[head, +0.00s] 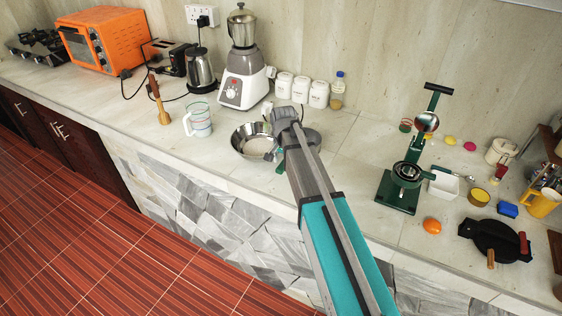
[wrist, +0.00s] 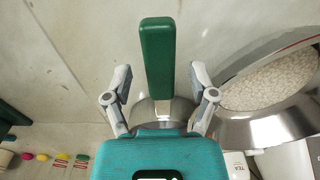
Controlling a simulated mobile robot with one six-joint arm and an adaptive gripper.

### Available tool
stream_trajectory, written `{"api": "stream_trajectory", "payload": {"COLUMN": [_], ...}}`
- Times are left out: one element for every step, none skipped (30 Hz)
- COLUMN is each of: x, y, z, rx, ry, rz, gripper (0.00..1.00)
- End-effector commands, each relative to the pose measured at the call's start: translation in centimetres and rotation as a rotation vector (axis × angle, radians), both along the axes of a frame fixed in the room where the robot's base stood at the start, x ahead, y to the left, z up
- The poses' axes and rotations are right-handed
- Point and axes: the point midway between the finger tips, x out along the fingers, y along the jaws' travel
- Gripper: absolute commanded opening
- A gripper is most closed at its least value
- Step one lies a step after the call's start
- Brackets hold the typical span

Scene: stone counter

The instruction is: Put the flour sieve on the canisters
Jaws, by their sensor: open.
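The flour sieve shows in the wrist view as a green handle (wrist: 157,45) with a shiny metal part running under my gripper. In the head view its metal rim (head: 314,138) shows just right of my gripper, and a bit of green handle shows below it. My gripper (wrist: 160,72) is open, one finger on each side of the handle, with visible gaps. In the head view my gripper (head: 283,128) is over the counter, hiding much of the sieve. Three white canisters (head: 300,89) stand in a row by the wall; the wrist view shows them partly (wrist: 238,164).
A metal bowl (head: 246,141) with pale grains lies close left of my gripper. A blender (head: 242,70), measuring cup (head: 198,121) and bottle (head: 338,90) stand nearby. A green press (head: 404,180) stands right. Counter between sieve and press is mostly clear.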

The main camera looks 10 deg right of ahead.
Motion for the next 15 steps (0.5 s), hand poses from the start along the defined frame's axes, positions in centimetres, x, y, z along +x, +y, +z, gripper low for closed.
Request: {"api": "stream_trajectory", "payload": {"x": [0.0,0.0,0.0,0.0,0.0,0.0,0.0,0.0,0.0,0.0,-0.1,-0.1,-0.1,-0.1,-0.1], "y": [0.0,0.0,0.0,0.0,0.0,0.0,0.0,0.0,0.0,0.1,0.1,0.1,0.1,0.1,0.1], "z": [0.6,0.8,1.0,1.3,1.5,1.8,2.1,2.4,2.7,3.0,3.2,3.6,3.8,4.1,4.4], "rx": [0.000,0.000,0.000,0.000,0.000,0.000,0.000,0.000,0.000,0.000,0.000,0.000,0.000,0.000,0.000], "ry": [0.000,0.000,0.000,0.000,0.000,0.000,0.000,0.000,0.000,0.000,0.000,0.000,0.000,0.000,0.000], "rz": [0.000,0.000,0.000,0.000,0.000,0.000,0.000,0.000,0.000,0.000,0.000,0.000,0.000,0.000,0.000], "gripper": [0.74,0.74,0.74,0.74,0.74,0.74,0.74,0.74,0.74,0.74,0.74,0.74,0.74,0.74,0.74]}}
